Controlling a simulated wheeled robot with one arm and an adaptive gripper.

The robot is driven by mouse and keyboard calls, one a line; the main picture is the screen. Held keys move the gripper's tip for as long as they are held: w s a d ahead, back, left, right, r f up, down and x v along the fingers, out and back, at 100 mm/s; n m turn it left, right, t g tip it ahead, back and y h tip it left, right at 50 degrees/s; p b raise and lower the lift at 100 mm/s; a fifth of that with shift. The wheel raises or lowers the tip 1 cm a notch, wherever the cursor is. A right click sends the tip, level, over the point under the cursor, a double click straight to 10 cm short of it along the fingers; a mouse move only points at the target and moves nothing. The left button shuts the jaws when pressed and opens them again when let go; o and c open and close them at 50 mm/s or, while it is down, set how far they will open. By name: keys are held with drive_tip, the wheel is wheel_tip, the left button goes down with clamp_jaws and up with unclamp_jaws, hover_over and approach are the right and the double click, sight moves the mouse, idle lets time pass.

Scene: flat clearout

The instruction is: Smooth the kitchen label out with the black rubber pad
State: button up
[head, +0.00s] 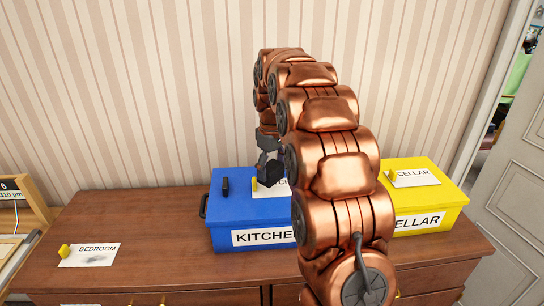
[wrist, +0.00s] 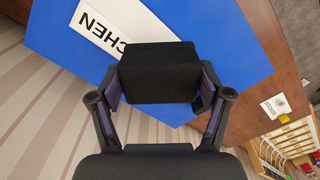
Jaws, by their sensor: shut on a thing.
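The white kitchen label (head: 284,188) lies on the lid of the blue box (head: 219,221), mostly hidden behind my arm and the pad in the head view. In the wrist view the label (wrist: 101,24) shows the letters "CHEN" upside down, its near end covered by the pad. My gripper (wrist: 158,88) is shut on the black rubber pad (wrist: 158,70), which sits between both fingers. In the head view the pad (head: 270,172) is over the lid beside the label's left part. I cannot tell whether it touches the label.
A small black object (head: 225,186) stands on the lid's left. A yellow piece (head: 254,184) is at the label's left end. A yellow box (head: 433,200) with cellar labels stands right. A bedroom label (head: 95,253) lies on the dresser (head: 150,220), whose left top is mostly clear.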

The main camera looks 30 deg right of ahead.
drive_tip(key=shift+r+p, duration=0.35)
drive_tip(key=shift+r, duration=1.4)
